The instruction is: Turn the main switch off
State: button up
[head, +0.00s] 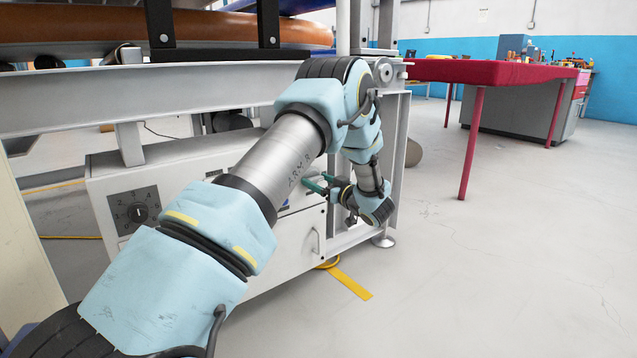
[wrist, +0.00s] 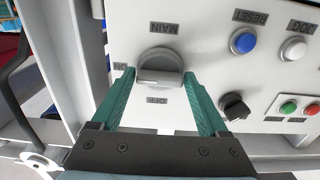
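The main switch (wrist: 160,66) is a round grey knob with a raised bar handle on a white panel, labelled MAIN. The wrist view shows the panel upside down. The bar lies crosswise in the picture, in line with the ON label (wrist: 121,66) on its left; the OFF label (wrist: 157,101) is below the knob. My gripper (wrist: 159,73) is open, one green finger on each side of the knob. Whether the fingertips touch it I cannot tell. In the head view my gripper (head: 315,184) is at the white cabinet (head: 150,180), and the knob is hidden.
Beside the switch are a blue RESET button (wrist: 243,41), a white JOG button (wrist: 295,50), a black selector (wrist: 235,105), and green (wrist: 288,108) and red (wrist: 312,110) buttons. A numbered dial (head: 138,212) is on the cabinet. A red-topped table (head: 480,73) stands right; the right floor is clear.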

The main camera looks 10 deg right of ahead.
jog(key=c, duration=1)
jog(key=shift+o, duration=0.2)
jog(key=shift+n, duration=0.4)
jog(key=n+b, duration=0.3)
jog(key=n, duration=1.4)
jog(key=shift+f, duration=0.1)
jog(key=o, duration=1.4)
